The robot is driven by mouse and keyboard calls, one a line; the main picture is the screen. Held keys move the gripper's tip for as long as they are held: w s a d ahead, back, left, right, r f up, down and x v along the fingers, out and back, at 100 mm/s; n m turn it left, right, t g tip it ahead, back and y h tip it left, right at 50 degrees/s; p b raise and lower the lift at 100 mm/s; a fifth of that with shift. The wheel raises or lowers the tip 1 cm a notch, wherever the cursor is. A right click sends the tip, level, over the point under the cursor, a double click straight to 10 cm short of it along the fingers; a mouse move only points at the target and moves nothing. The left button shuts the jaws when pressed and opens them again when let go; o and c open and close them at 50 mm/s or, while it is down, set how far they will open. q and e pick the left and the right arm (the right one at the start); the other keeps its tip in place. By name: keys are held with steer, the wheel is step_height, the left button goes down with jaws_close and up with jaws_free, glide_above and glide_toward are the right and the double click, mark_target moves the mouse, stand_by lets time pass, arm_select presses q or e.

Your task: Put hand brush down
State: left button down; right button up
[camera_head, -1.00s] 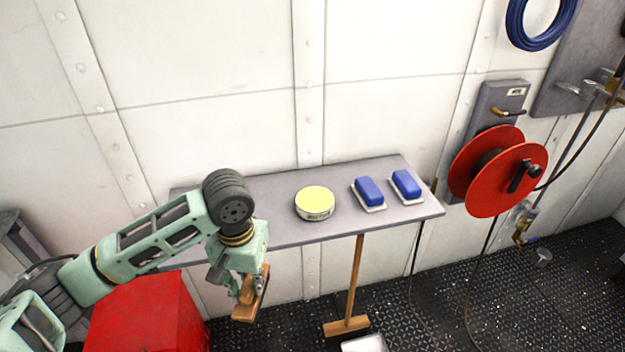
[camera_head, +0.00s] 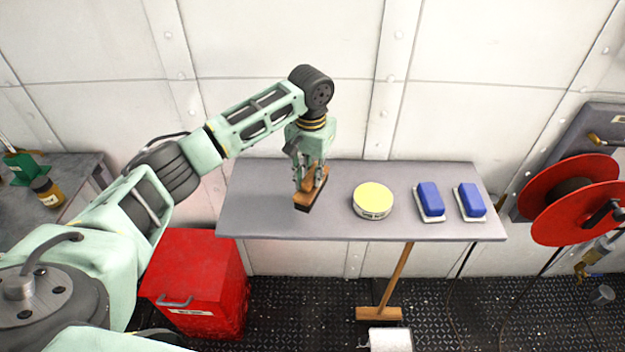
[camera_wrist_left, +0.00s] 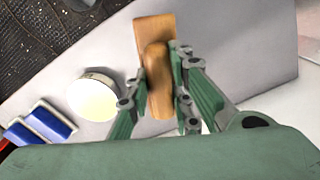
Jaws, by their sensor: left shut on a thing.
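My left gripper (camera_head: 309,178) is shut on the wooden hand brush (camera_head: 312,197). It holds the brush over the grey shelf (camera_head: 262,222), left of the round yellow-topped tin. The brush hangs at or just above the shelf top; I cannot tell whether it touches. In the left wrist view the brush (camera_wrist_left: 155,28) sits between the gripper fingers (camera_wrist_left: 158,85), with the grey shelf (camera_wrist_left: 240,40) behind it. My right gripper is not in view.
A yellow-topped tin (camera_head: 373,199) and two blue-topped blocks on white bases (camera_head: 430,200) (camera_head: 470,200) stand on the shelf's right half. A red cabinet (camera_head: 198,280) is below left. A broom (camera_head: 395,280) leans under the shelf. The shelf's left end is clear.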

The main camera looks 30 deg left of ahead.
arm_select(q)
steer(key=shift+w+a+f, duration=0.3)
steer(key=shift+w+f, duration=0.05)
steer(key=shift+w, duration=0.15)
steer(key=shift+w+a+f, duration=0.25)
steer(key=shift+w+f, duration=0.05)
steer(key=shift+w, duration=0.2)
step_height(320, 180, down, 4)
steer(key=shift+f+p, duration=0.1)
steer(key=shift+p, duration=0.6)
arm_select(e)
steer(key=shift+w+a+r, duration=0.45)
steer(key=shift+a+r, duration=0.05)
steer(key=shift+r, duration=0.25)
arm_select(q)
steer(key=c, duration=1.6)
jaws_free()
steer(key=shift+f, duration=0.1)
steer(key=shift+o, duration=0.2)
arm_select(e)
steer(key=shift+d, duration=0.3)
arm_select(q)
step_height(320, 180, up, 12)
steer(key=shift+f+b, duration=0.1)
steer(key=shift+b, duration=0.9)
steer(key=shift+r, duration=0.3)
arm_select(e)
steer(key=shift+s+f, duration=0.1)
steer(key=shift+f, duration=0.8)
